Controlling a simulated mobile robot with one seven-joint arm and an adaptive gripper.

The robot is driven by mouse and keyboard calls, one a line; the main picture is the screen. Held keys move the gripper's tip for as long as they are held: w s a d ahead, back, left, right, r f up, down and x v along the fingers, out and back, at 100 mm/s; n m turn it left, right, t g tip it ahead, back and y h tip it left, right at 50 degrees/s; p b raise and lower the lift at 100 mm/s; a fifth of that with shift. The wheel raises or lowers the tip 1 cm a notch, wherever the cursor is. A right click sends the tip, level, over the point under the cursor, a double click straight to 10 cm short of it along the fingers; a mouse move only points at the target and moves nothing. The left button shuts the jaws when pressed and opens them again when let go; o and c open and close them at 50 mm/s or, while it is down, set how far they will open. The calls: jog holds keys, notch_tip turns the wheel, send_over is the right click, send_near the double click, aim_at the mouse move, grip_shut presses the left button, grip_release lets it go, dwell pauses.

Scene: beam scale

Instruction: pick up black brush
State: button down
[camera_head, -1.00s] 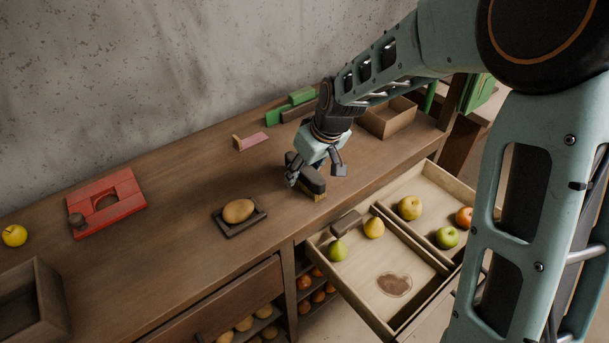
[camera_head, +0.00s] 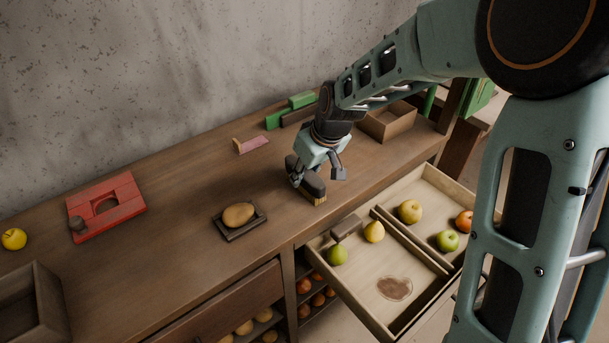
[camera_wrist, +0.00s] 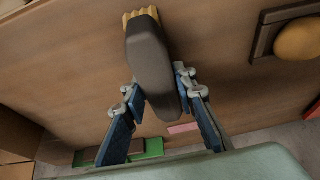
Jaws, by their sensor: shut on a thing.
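The black brush (camera_head: 313,188) has a dark rounded body and tan bristles. It is on or just above the wooden counter near its front edge; I cannot tell whether it touches. My gripper (camera_head: 305,176) reaches down over it and is shut on it. In the wrist view the brush (camera_wrist: 150,55) lies lengthwise between the two blue-padded fingers of my gripper (camera_wrist: 160,92), with its bristles at the far end. Part of the brush is hidden by the gripper in the head view.
A potato-like item (camera_head: 239,214) sits on a small dark tray (camera_head: 234,238) to the left. The open drawer (camera_head: 345,310) with several fruits juts out below right. A red frame (camera_head: 128,190), green blocks (camera_head: 274,121) and an open box (camera_head: 388,133) stand on the counter (camera_head: 190,190).

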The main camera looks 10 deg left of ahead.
notch_tip(320, 180, up, 5)
jog(key=p, duration=0.3)
jog(key=shift+f, duration=0.1)
jog(key=s+d+r+p, duration=0.5)
jog(key=s+r+p, duration=0.3)
jog(key=s, duration=0.5)
jog(key=shift+r+p, duration=0.35)
jog(key=shift+p, duration=0.3)
